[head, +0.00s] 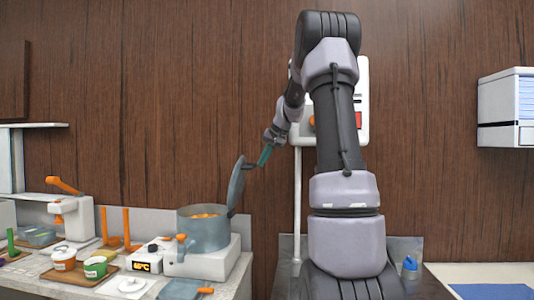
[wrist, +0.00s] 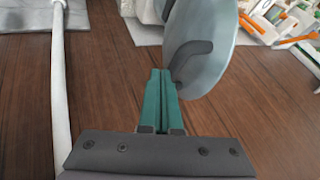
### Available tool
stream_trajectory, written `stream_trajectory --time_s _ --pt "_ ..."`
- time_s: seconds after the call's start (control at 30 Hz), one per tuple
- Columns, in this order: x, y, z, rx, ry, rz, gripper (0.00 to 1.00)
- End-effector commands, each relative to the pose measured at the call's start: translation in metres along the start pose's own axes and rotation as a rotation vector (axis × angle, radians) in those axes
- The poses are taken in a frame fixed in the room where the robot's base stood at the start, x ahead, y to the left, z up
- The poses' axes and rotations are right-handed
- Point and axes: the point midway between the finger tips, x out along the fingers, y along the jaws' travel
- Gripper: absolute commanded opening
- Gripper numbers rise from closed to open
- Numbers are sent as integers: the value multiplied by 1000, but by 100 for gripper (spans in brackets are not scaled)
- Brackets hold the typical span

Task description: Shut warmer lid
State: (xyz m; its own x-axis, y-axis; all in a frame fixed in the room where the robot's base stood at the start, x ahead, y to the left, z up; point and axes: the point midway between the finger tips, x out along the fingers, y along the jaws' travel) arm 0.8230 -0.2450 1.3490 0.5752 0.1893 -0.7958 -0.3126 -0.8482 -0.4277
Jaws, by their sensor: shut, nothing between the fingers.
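The warmer (head: 205,244) is a grey pot on a white base at the right part of the counter, with orange food inside. Its lid (head: 236,186) is a grey disc that stands steeply up at the pot's right edge, so the pot is open. The lid also shows in the wrist view (wrist: 215,45), with a dark curved handle (wrist: 192,58) on its face. My gripper (head: 264,155) is at the upper right of the lid. Its teal fingers (wrist: 158,75) are shut and empty, close beside the handle; I cannot tell whether they touch it.
A pale vertical pole (head: 297,205) stands right of the warmer, and a blue bottle (head: 410,264) further right.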

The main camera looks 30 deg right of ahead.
Motion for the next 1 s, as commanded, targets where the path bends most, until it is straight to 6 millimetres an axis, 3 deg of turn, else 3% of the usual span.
stream_trajectory --time_s 0.2,0.67,1.0 --pt "12 0 0 -1 0 1 0" --pt "12 -5 0 -10 -4 15 0" --pt "14 -44 -9 -81 -42 171 0"
